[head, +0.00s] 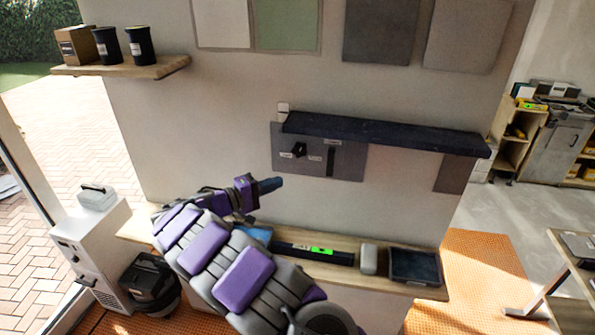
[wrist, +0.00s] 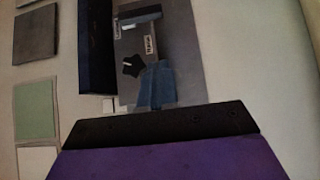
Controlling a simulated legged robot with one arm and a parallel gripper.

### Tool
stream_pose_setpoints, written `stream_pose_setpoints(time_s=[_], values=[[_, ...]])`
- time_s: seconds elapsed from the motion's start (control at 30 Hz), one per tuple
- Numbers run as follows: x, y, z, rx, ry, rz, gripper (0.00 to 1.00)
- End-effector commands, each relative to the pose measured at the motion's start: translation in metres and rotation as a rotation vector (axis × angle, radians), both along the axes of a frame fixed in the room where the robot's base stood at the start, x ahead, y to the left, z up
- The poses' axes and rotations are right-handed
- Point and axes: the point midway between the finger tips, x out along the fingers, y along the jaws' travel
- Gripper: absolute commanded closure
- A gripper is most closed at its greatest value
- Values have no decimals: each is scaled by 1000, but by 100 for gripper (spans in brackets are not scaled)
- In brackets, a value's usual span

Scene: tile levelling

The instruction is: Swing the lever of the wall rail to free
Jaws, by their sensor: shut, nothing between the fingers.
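The wall rail (head: 390,134) is a long dark bar on the wall, also at the upper left in the wrist view (wrist: 96,48). Under its left end is a grey plate (head: 347,163) with a small black lever (head: 298,150). The lever sits between two white labels, nearer the left one in the head view; their words are too small to read. My gripper (head: 270,185) has blue fingers, shut and empty, below and left of the plate. Its fingers (wrist: 156,84) overlap the plate in the wrist view; contact cannot be told.
A wooden ledge (head: 430,292) below holds a dark tray (head: 415,265), a grey block (head: 369,259) and a black bar with a green display (head: 320,251). A wooden shelf (head: 160,68) with dark cups is at upper left. Wall around the plate's left is clear.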

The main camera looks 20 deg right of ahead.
Motion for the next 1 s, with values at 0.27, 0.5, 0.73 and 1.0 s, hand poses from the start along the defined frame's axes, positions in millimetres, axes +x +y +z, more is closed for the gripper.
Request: stream_pose_setpoints(time_s=[0.27, 0.5, 0.73, 1.0], values=[[7, -35, -1, -2, 2, -6, 100], [17, -82, -1, -1, 1, -4, 100], [7, -110, -1, -3, 5, -2, 100], [-2, -125, -1, -2, 4, -2, 100]])
